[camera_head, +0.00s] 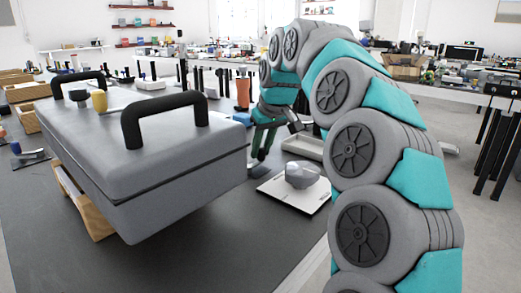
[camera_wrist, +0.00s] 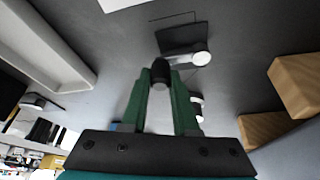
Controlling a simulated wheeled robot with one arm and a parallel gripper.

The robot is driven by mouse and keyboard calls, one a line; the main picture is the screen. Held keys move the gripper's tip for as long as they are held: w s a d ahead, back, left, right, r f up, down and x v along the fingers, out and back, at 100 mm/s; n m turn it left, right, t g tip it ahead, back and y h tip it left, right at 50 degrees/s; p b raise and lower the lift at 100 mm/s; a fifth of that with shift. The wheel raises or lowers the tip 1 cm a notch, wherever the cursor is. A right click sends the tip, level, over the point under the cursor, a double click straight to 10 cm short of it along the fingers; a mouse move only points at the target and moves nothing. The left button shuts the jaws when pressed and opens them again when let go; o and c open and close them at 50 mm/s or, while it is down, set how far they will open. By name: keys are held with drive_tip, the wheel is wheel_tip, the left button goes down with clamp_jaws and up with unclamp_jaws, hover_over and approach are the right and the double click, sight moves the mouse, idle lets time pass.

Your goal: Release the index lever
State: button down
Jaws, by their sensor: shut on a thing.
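In the wrist view, the green fingers of my gripper (camera_wrist: 160,78) close on a black knob (camera_wrist: 160,69), which I take to be the handle of the index lever. A short grey arm seems to run from the knob to a pale round hub (camera_wrist: 201,58). The hub sits at the edge of a dark plate (camera_wrist: 182,38) on the table. In the head view, my gripper (camera_head: 259,157) points down at the table behind the large grey case; the lever is too small and partly hidden there to make out its position.
The grey case (camera_head: 150,150) with black handles stands at the left of the dark table. A white board (camera_head: 270,195) with a grey rounded object (camera_head: 301,175) lies nearer. A pale tray (camera_wrist: 45,50) and wooden blocks (camera_wrist: 298,85) flank the lever in the wrist view.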

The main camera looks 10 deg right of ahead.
drive_tip(key=c, duration=0.7)
unclamp_jaws()
drive_tip(key=shift+o, duration=0.2)
drive_tip(key=shift+r, duration=0.1)
drive_tip(key=a+v, duration=0.1)
drive_tip(key=v, duration=0.6)
drive_tip(key=shift+s+d+r, duration=0.2)
drive_tip(key=shift+d+r, duration=0.1)
drive_tip(key=shift+d, duration=0.25)
